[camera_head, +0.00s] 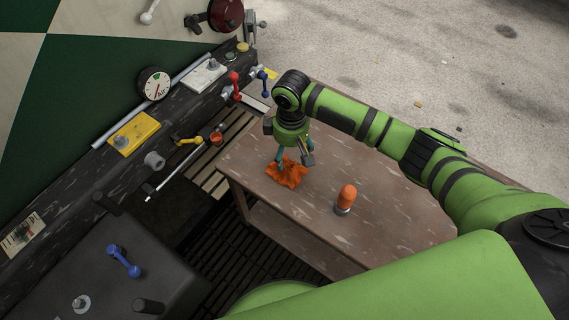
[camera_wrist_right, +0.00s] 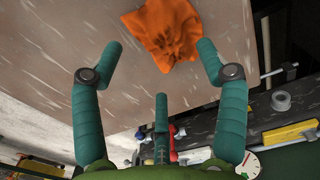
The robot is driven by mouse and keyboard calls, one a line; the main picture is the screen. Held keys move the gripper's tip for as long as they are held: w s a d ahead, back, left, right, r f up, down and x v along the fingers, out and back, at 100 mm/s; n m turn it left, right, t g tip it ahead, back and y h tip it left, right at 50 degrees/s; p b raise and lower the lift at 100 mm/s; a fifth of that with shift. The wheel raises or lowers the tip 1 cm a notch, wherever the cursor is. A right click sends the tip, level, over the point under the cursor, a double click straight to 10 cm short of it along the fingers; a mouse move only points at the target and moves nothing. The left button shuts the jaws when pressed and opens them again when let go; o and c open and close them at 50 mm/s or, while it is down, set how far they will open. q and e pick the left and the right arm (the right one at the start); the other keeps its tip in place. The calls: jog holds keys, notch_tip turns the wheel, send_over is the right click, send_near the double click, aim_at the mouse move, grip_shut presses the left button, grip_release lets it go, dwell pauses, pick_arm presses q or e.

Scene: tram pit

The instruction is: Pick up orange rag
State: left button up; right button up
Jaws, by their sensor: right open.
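The crumpled orange rag (camera_head: 288,175) lies on the left corner area of the brown table (camera_head: 315,225). In the right wrist view the rag (camera_wrist_right: 163,32) is at the top, on the bare tabletop. My right gripper (camera_head: 291,158) is just above the rag in the head view and hides part of its upper edge. In the wrist view its teal fingers (camera_wrist_right: 161,62) are spread wide and empty, with the right fingertip overlapping the rag's lower right edge. Whether it touches the rag I cannot tell. My left gripper is in neither view.
An orange-topped cylinder (camera_head: 346,198) stands on the table to the right of the rag. A dark console (camera_head: 105,165) with a gauge (camera_head: 154,84), levers and a yellow box runs along the left. The table's right part is clear.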

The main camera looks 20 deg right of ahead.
aim_at(288, 162)
jog(key=f, duration=0.5)
jog(key=shift+a+f, duration=0.3)
jog(key=shift+f, duration=0.05)
jog(key=c, duration=1.2)
